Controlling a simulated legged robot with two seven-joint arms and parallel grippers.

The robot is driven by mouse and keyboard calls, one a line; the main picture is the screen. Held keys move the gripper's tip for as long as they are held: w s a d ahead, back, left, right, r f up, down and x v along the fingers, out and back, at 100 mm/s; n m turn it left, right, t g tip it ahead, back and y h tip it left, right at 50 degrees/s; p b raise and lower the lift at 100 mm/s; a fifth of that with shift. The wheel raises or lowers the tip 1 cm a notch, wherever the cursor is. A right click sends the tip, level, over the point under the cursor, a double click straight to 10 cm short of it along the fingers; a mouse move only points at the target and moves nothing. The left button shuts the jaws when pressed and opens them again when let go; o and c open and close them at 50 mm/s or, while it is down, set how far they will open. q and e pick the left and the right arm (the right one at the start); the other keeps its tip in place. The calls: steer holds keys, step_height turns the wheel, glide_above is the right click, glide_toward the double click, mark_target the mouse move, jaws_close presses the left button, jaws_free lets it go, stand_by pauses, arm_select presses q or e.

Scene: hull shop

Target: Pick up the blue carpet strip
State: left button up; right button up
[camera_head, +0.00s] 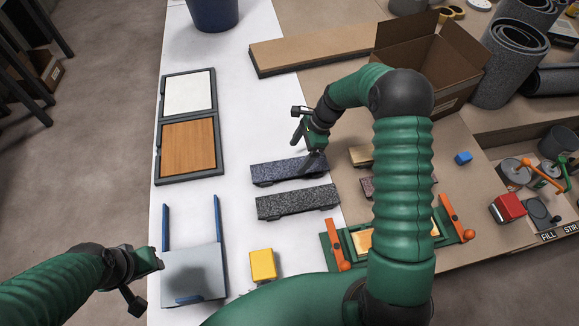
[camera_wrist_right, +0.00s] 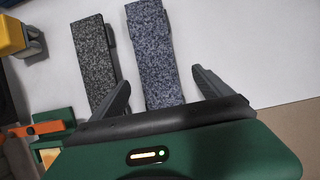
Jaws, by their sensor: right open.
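The blue carpet strip (camera_head: 284,171) is a speckled blue-grey bar lying on the white table sheet, left to right, in the head view. It also shows in the right wrist view (camera_wrist_right: 159,55), running away from the gripper. My right gripper (camera_head: 309,148) is open near the strip's right end, with nothing held. In the right wrist view its fingers (camera_wrist_right: 162,90) are spread, with the blue strip's near end between them. I cannot tell whether they touch it. My left gripper (camera_head: 142,281) is at the lower left, far from the strip; its jaw state is unclear.
A dark grey carpet strip (camera_head: 298,202) lies just in front of the blue one, close beside it. A yellow block (camera_head: 263,265), a grey panel with blue bars (camera_head: 195,272) and a frame with white and wood panels (camera_head: 218,134) are nearby. An open cardboard box (camera_head: 425,60) stands behind.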

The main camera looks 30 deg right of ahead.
mark_target(290, 167)
steer(key=x, duration=0.4)
steer(key=shift+s+f, duration=0.15)
steer(key=shift+s, duration=0.1)
steer(key=shift+w+a+f, duration=0.1)
steer(key=shift+a+f, duration=0.05)
steer(key=shift+a, duration=0.5)
steer(key=shift+c, duration=1.1)
steer(key=shift+d, duration=0.55)
steer(key=c, duration=1)
steer(key=shift+c, duration=1.1)
arm_select(q)
steer(key=shift+s+r, duration=0.15)
steer(key=shift+s, duration=0.1)
arm_select(e)
steer(key=shift+a, duration=0.25)
steer(key=shift+c, duration=0.2)
